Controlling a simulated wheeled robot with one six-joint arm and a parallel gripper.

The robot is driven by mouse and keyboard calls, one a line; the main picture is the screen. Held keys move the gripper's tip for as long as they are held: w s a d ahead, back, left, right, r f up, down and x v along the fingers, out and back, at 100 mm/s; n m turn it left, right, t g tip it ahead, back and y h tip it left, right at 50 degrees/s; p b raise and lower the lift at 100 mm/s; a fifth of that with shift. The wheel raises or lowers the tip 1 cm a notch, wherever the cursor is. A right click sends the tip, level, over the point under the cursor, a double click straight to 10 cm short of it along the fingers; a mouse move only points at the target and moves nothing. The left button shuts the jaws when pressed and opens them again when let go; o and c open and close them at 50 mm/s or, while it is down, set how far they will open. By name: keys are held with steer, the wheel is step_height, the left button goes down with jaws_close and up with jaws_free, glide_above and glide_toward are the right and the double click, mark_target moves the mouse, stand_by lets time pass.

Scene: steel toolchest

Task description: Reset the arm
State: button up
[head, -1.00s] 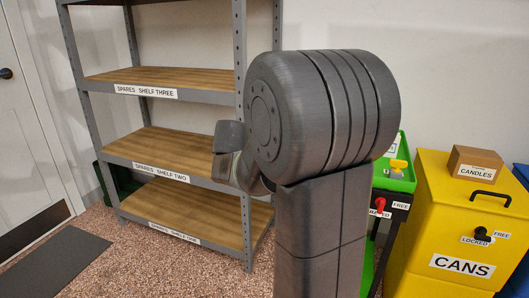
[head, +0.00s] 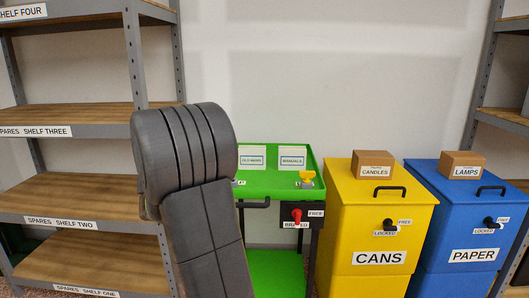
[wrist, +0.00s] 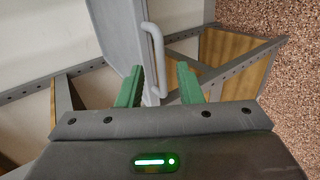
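My gripper (wrist: 160,86) shows in the wrist view with its two green fingers apart. Nothing is seen held between them. A light grey bar handle (wrist: 157,60) on a grey panel appears between and beyond the fingertips; I cannot tell whether it touches them. In the head view my dark grey arm stands in front of the left shelving and the green trolley's left side, and my gripper is not visible there.
Spares shelving (head: 133,62) stands at the left. The green trolley (head: 268,183) carries two labelled cards and a yellow knob. A yellow cans bin (head: 340,235) with a candles box (head: 372,164) and a blue paper bin (head: 455,215) with a lamps box (head: 463,164) stand right.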

steer(key=shift+x, duration=1.55)
steer(key=p+v, duration=0.3)
steer(key=v, duration=1.1)
steer(key=w+f+n+h, duration=0.1)
steer(key=w+f, duration=0.8)
steer(key=w, duration=0.2)
steer(key=shift+w+f+h+b, duration=0.25)
steer(key=shift+h+b, duration=0.05)
